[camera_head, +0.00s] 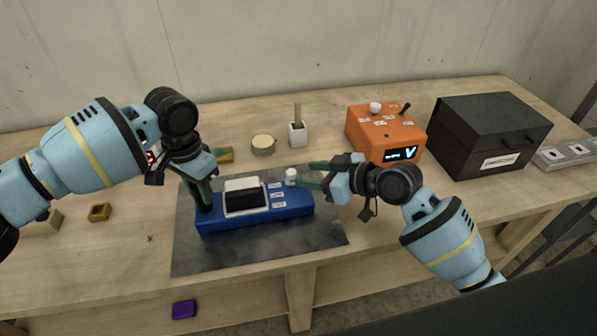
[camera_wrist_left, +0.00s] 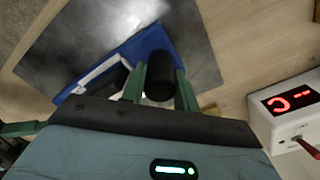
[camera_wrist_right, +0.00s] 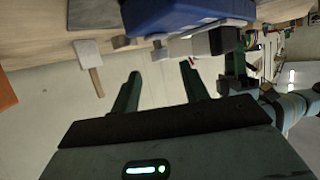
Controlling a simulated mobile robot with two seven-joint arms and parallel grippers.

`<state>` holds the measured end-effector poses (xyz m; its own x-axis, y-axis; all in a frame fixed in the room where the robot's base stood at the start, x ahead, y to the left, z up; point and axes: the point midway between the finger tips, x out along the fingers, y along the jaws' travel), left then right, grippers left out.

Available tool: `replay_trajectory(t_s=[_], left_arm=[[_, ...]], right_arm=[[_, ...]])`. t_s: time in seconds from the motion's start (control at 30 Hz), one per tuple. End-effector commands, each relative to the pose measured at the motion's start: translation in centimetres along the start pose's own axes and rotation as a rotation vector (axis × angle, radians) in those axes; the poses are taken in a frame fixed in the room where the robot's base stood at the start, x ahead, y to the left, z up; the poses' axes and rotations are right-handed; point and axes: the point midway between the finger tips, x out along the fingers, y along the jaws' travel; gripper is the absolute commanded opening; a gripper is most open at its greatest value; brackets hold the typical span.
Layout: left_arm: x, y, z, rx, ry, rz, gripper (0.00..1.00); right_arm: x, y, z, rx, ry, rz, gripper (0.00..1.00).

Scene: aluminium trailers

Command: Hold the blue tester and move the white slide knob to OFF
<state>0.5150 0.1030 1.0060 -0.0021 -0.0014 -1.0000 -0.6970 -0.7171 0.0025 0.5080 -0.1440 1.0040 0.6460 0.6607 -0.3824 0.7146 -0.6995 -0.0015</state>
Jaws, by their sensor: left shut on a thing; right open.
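The blue tester (camera_head: 255,221) lies on a dark grey mat, with a white-framed dark display and several small white labels, too small to read. The white slide knob (camera_head: 291,175) stands up near its right end. My left gripper (camera_head: 204,188) is shut on the black post at the tester's left end. In the left wrist view that black post (camera_wrist_left: 160,78) sits between the green fingers. My right gripper (camera_head: 315,175) is open just right of the knob, its fingers pointing left towards it. The tester (camera_wrist_right: 170,14) also shows at the top of the right wrist view, beyond the open fingers.
Behind stand a round tan tin (camera_head: 263,145), a white holder with a wooden stick (camera_head: 298,134), an orange device (camera_head: 386,132) and a black case (camera_head: 490,135). The dark mat (camera_head: 215,258) is bare in front of the tester.

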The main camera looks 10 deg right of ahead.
Motion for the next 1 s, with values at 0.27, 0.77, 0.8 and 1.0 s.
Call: replay_trajectory(t_s=[0.27,0.77,0.8,1.0], left_arm=[[-0.1,0.0,0.0,0.000,0.002,0.000,0.00],[-0.1,0.0,0.0,0.000,0.002,0.000,0.00],[-0.1,0.0,0.0,0.000,0.002,0.000,0.00],[-0.1,0.0,0.0,0.000,0.002,0.000,0.00]], right_arm=[[3.5,-0.1,0.0,0.000,0.000,-0.002,0.45],[4.2,-0.1,0.0,-0.002,0.000,-0.001,0.33],[4.2,-0.1,0.0,-0.002,0.000,-0.001,0.28],[4.2,-0.1,0.0,-0.002,0.000,0.000,0.02]])
